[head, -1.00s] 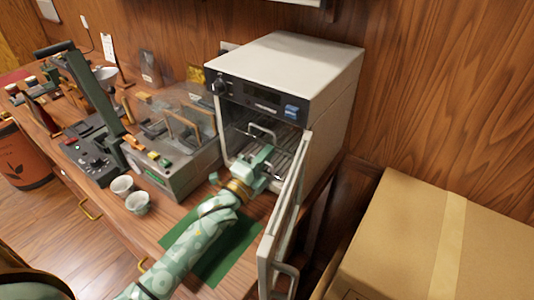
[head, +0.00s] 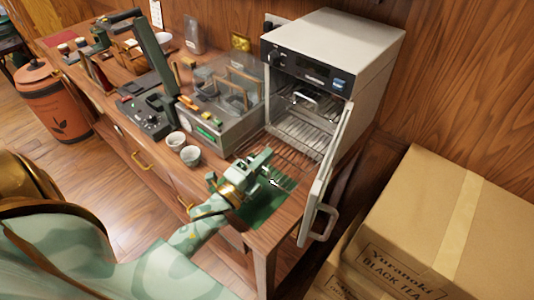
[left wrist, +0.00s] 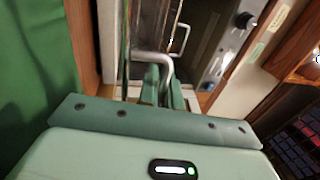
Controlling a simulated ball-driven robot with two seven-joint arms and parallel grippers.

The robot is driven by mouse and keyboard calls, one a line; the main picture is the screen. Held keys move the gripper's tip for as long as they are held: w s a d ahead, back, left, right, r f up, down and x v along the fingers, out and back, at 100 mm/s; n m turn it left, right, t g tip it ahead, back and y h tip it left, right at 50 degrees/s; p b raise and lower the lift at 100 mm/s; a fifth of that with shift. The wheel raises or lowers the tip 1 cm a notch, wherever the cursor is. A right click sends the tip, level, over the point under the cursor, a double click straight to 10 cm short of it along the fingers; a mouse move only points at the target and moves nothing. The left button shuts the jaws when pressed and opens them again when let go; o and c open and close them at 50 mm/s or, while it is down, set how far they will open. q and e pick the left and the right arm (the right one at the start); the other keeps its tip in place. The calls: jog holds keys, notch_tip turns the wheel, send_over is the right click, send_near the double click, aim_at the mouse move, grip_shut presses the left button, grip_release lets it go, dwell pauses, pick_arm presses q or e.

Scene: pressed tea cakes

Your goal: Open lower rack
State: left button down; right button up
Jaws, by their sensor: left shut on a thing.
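The small white oven (head: 365,50) stands on the wooden bench with its door (head: 325,175) swung open to the right. The lower rack (head: 272,154), a wire grid, sticks well out of the oven's front over the bench. My left gripper (head: 265,170) is at the rack's front end, shut on its handle. In the left wrist view the metal handle (left wrist: 152,58) passes between the fingers (left wrist: 162,90). The upper rack's handle (head: 304,98) shows inside the oven, with that rack pushed in. My right gripper is not in view.
A green mat (head: 268,205) lies under my left gripper. Two white cups (head: 190,155) and a clear-covered machine (head: 225,100) stand left of the oven. The open door is close on the right, and cardboard boxes (head: 440,220) stand beyond it.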

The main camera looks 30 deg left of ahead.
pick_arm(q)
jog(key=c, duration=1.8)
grip_release()
jog(key=shift+c, duration=0.2)
jog(key=v, duration=1.6)
jog(key=shift+b, duration=0.4)
jog(key=shift+s+f, duration=0.1)
jog(key=shift+f, duration=0.05)
